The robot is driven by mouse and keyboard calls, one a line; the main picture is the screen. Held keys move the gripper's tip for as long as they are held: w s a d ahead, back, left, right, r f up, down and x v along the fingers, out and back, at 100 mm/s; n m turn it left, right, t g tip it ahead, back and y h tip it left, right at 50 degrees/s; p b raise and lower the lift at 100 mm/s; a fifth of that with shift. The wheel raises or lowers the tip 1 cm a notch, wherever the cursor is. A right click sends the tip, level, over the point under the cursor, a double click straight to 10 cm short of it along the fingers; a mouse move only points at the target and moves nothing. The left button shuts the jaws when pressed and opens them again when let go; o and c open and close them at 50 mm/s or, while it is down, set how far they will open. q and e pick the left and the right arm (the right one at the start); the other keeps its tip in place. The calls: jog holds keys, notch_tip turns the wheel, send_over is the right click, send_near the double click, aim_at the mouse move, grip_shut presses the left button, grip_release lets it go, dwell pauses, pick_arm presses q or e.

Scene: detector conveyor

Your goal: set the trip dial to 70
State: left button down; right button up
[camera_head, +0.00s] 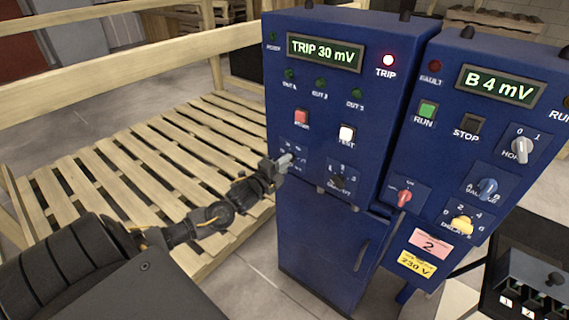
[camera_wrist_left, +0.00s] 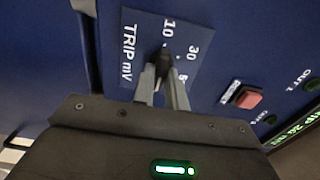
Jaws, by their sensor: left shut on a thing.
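The blue cabinet (camera_head: 320,110) has a green display (camera_head: 325,51) reading TRIP 30 mV. The trip dial is a small dark knob (camera_wrist_left: 164,58) on a plate (camera_wrist_left: 138,50) marked TRIP mV; the marks 10 and 30 show, and another is partly covered. My left gripper (camera_head: 284,162) reaches the dial plate at the cabinet's lower left, hiding most of the knob in the head view. In the left wrist view its two fingers (camera_wrist_left: 163,88) are shut on the knob, one on each side. My right gripper is not in view.
A red button (camera_head: 301,117), a white TEST button (camera_head: 346,133) and another dark dial (camera_head: 341,181) are close to the gripper. A second blue cabinet (camera_head: 440,130) stands to the right. A wooden pallet (camera_head: 130,165) lies left.

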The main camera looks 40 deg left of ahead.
pick_arm(q)
jog(key=c, duration=1.4)
grip_release()
jog(key=shift+c, duration=0.2)
jog(key=s+b, duration=0.2)
jog(key=s, duration=0.8)
jog(key=shift+s, duration=0.4)
jog(key=shift+d, duration=0.15)
